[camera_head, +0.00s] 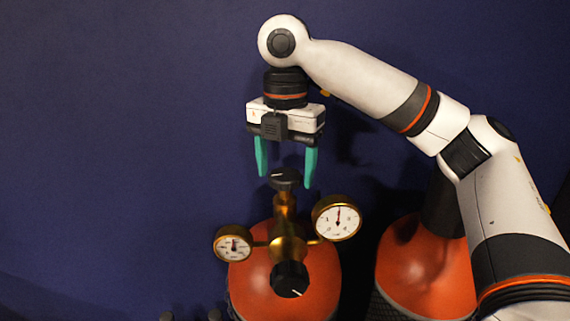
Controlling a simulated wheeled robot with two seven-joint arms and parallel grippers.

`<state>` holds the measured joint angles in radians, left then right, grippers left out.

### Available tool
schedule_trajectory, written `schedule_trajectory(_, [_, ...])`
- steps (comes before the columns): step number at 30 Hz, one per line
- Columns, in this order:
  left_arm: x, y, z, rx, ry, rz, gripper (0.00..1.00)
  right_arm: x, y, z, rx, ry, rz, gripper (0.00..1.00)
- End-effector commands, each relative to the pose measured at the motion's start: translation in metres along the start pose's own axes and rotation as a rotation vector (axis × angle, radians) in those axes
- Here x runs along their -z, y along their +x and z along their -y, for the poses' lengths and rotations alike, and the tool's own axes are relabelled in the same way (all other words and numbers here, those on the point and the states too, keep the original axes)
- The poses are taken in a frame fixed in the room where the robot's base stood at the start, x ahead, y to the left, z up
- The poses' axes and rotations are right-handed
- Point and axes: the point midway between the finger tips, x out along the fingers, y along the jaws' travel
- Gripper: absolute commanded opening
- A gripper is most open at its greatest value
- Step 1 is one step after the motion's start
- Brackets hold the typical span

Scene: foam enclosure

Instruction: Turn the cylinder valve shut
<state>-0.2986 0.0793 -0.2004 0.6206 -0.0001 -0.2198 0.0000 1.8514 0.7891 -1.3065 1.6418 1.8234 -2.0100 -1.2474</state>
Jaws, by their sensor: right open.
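The cylinder valve is a black knob (285,177) on top of a brass stem, with a white mark on its top. It stands on an orange gas cylinder (250,285) at the lower middle. My right gripper (286,178) points down over the knob with its teal fingers open. The fingertips are on either side of the knob at about its height in the picture; a gap shows on both sides. Whether the fingers are level with it in depth I cannot tell. My left gripper is not in view.
A brass regulator (288,248) below the valve carries a left gauge (233,244), a right gauge (337,217) and a larger black knob (290,279) in front. A second orange cylinder (425,270) stands to the right, under my right arm. The blue wall (110,130) at left is clear.

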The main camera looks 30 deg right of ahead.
Motion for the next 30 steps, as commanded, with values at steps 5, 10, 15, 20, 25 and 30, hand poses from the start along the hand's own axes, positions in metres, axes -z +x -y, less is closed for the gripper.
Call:
schedule_trajectory(5, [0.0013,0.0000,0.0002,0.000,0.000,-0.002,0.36,-0.0001,-0.0002,0.0000,0.000,0.000,0.000,0.51])
schedule_trajectory(10, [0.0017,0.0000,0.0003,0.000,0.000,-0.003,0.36,-0.0001,-0.0003,0.0000,0.000,-0.001,0.000,0.26])
schedule_trajectory(15, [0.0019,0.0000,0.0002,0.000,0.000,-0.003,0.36,-0.0002,-0.0003,0.0000,-0.001,0.008,0.000,0.26])
schedule_trajectory(20, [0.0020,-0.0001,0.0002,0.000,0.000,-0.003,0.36,-0.0002,-0.0004,0.0000,-0.001,0.052,0.000,0.26])
schedule_trajectory(25, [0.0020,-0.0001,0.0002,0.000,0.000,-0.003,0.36,-0.0003,-0.0004,0.0001,-0.001,0.151,-0.001,0.26])
schedule_trajectory(30, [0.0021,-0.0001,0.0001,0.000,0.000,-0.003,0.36,-0.0003,-0.0004,0.0001,-0.001,0.297,-0.001,0.26])
